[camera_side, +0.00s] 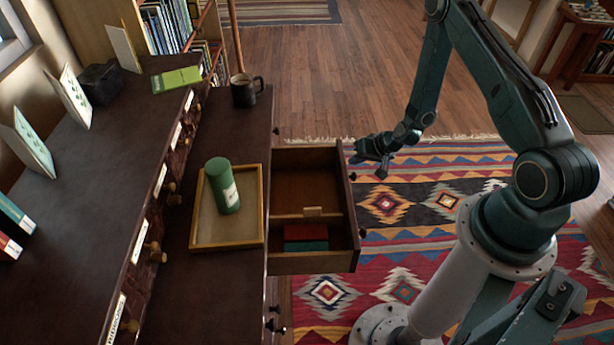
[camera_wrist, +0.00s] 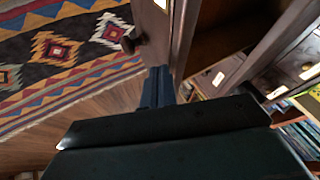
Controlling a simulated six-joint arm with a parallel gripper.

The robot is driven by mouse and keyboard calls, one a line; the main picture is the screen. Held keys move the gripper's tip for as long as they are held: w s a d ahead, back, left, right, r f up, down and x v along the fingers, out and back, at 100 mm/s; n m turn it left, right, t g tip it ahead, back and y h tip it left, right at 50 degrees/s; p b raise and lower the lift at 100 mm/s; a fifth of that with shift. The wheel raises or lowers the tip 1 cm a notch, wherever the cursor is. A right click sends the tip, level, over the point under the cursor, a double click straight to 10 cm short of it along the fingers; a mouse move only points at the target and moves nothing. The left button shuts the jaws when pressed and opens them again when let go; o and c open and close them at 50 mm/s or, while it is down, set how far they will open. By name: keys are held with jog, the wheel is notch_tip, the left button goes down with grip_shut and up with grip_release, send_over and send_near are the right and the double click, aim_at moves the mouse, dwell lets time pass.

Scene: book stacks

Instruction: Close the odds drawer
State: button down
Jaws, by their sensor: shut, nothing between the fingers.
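The open drawer (camera_side: 348,210) sticks out to the right from the dark desk in the side view. Its inside is split by a divider, with red and green items in the near compartment. I cannot read a label that names it. Small dark knobs sit on its front, one showing in the wrist view (camera_wrist: 130,42). My gripper (camera_side: 362,158) is shut and empty, close to the far end of the drawer front. In the wrist view its fingers (camera_wrist: 157,88) lie beside the edge of the front panel (camera_wrist: 160,35). I cannot tell whether they touch it.
A wooden tray (camera_side: 254,241) with a green canister (camera_side: 222,185) stands on the desk, left of the drawer. A dark mug (camera_side: 246,90) stands at the desk's far end. A row of small labelled drawers (camera_side: 150,215) runs further left. Patterned rug (camera_side: 440,200) and open floor lie right of the drawer.

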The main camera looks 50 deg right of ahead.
jog(key=shift+w+a, duration=0.25)
jog(key=shift+a, duration=0.05)
dwell(0.4)
jog(key=w+a, duration=1.4)
jog(key=shift+w+a, duration=0.4)
jog(key=s+d+r, duration=0.3)
jog(key=s+r, duration=0.5)
jog(key=shift+s+d, duration=0.25)
jog(key=shift+s, duration=0.15)
dwell(0.4)
